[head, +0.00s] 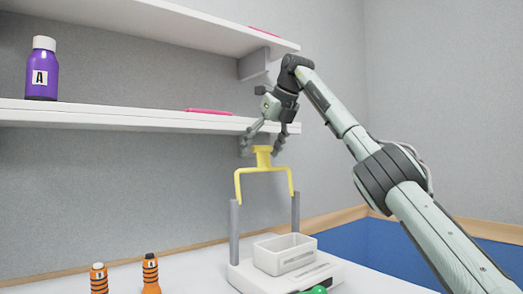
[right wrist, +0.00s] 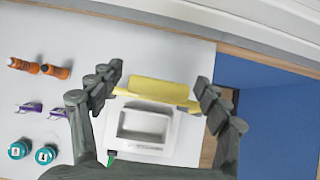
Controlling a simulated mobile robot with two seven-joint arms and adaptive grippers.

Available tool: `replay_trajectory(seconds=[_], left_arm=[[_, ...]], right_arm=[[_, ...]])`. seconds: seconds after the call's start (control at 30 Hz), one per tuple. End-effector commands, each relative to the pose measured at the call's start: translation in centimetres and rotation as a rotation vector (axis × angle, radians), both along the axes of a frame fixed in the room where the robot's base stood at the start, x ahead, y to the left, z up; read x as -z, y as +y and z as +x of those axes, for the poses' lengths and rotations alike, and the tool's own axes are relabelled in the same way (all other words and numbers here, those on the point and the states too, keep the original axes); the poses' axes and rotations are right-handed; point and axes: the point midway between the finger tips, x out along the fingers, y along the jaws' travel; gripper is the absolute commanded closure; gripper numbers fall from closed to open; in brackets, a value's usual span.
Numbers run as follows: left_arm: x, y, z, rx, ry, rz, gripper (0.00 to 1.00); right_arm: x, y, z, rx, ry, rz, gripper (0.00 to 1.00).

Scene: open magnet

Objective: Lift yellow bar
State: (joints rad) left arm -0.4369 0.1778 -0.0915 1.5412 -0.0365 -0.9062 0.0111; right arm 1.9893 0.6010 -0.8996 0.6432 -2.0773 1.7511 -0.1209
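The yellow bar (head: 263,171) spans two grey posts on a white device, with a raised yellow grip piece at its middle. My right gripper (head: 263,141) is above it, pointing down, with its open fingers on either side of the grip piece. In the right wrist view the yellow bar (right wrist: 158,88) lies between the spread fingers of the gripper (right wrist: 158,92), with small gaps at both ends. The white device (head: 240,277) has a rectangular tray (head: 284,258) below the bar. My left gripper is not in view.
A white shelf (head: 110,114) runs behind and close to my right gripper, bearing a purple bottle (head: 42,72) and a pink pen (head: 208,111). Orange bottles (head: 150,273) stand left of the device.

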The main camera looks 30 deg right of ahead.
Motion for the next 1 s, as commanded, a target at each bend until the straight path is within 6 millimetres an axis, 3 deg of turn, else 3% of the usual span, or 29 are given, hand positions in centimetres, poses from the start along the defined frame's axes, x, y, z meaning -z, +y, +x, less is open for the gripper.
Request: replay_trajectory(seconds=[0.27,0.7,1.0], left_arm=[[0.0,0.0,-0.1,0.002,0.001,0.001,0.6],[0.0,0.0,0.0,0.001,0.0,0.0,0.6],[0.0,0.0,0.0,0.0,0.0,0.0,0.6]], right_arm=[[-0.8,0.0,-0.5,0.0,0.0,0.0,0.24],[-7.8,-0.4,-5.6,0.001,-0.002,0.001,0.24],[-9.7,-0.5,-7.0,0.0,0.0,0.0,0.24]])
